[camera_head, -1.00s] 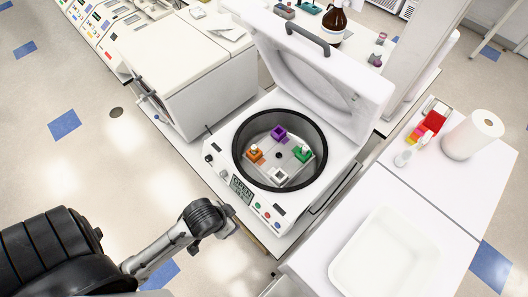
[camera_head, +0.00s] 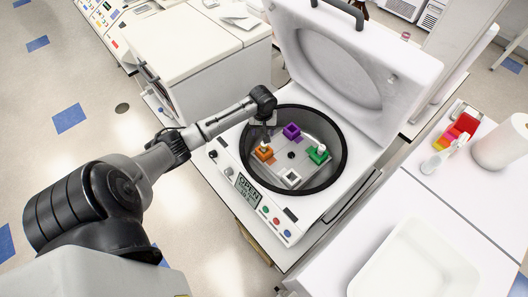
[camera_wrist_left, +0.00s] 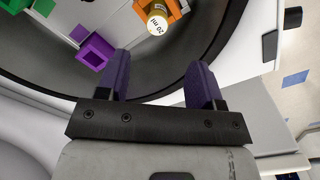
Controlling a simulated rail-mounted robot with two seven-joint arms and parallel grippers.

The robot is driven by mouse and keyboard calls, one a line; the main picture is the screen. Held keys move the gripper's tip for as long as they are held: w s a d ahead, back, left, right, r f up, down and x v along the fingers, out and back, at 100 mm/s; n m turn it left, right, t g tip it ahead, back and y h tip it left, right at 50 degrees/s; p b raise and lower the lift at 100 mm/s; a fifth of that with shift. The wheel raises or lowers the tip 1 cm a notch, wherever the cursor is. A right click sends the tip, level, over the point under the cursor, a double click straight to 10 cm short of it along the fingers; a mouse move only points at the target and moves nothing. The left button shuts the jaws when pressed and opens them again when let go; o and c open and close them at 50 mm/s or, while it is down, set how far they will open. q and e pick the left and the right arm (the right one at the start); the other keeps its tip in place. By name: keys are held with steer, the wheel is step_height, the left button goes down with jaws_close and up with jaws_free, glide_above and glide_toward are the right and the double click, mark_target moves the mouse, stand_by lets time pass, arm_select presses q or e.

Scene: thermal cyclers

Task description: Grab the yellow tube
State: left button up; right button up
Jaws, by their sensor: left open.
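The tube with a pale cap marked "20" and a yellowish body (camera_wrist_left: 157,18) stands in the orange holder (camera_wrist_left: 174,10) inside the open centrifuge. In the head view its pale top shows over the orange holder (camera_head: 264,154). My left gripper (camera_head: 268,130) is over the left rim of the centrifuge bowl, just behind the orange holder. In the left wrist view my left gripper (camera_wrist_left: 158,65) is open and empty, with the tube beyond the fingertips and roughly between them. My right gripper is not in view.
The bowl (camera_head: 338,170) also holds a purple holder (camera_head: 291,131), a white holder (camera_head: 291,178) and a green holder (camera_head: 318,155) with a pale-topped tube. The raised lid (camera_head: 400,75) stands behind. A white tray (camera_head: 410,265) lies on the right bench.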

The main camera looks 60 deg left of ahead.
mark_target(264, 145)
arm_select(q)
steer(key=shift+d+f, duration=0.15)
steer(key=shift+f, duration=2.3)
steer(key=shift+d+f, duration=0.1)
steer(key=shift+f, duration=2.3)
steer(key=shift+c, duration=0.2)
jaws_close()
